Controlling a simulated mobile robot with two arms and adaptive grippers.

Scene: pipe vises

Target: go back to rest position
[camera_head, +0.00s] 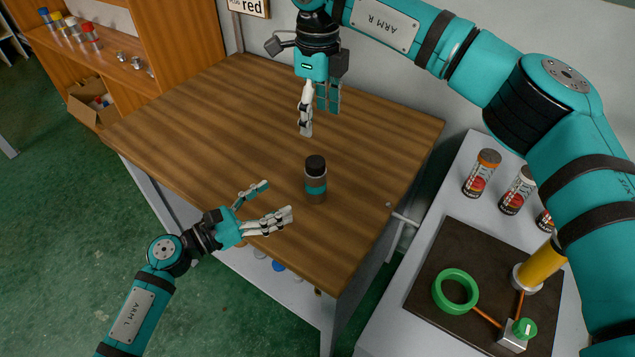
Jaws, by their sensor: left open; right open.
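My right gripper (319,112) hangs over the far part of the wooden table (200,128), fingers pointing down, open and empty. My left gripper (279,201) is at the table's near left edge, open and empty, with its fingers pointing right. A dark bottle (316,188) with a black cap and a teal band stands upright on the table between the two grippers. The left fingertips are a short gap to the left of the bottle. The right fingers are above and behind it in the picture. Neither gripper appears to touch it.
A grey side table at right holds several orange and white capped bottles (482,174) and a dark board (432,270) with a green ring (455,290) and a yellow cylinder (540,265). A wooden shelf (110,62) stands at upper left. Most of the wooden tabletop is clear.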

